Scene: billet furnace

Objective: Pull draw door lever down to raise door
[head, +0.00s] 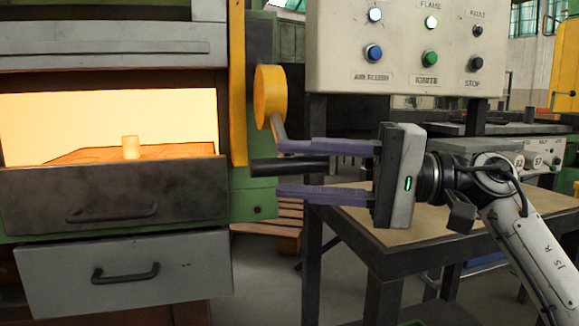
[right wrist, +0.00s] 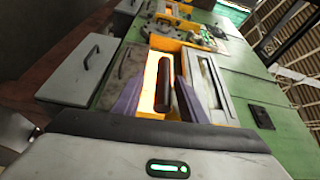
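The draw door lever is a dark round handle (head: 285,167) on a short arm from a yellow disc (head: 270,97) at the furnace's right side. The handle points right. My right gripper (head: 278,170) is open, with its purple fingers above and below the handle and a gap on both sides. In the right wrist view a dark rod (right wrist: 163,86) lies between the spread fingers (right wrist: 162,92). The furnace opening (head: 60,115) glows, with a pale billet (head: 131,147) inside. A grey panel (head: 110,48) is above it. My left gripper is not in view.
A dark front panel (head: 110,195) with a handle sits below the opening, above a grey drawer front (head: 125,272). A control box (head: 400,75) with lamps and buttons stands above my right gripper. A table (head: 420,235) is below it.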

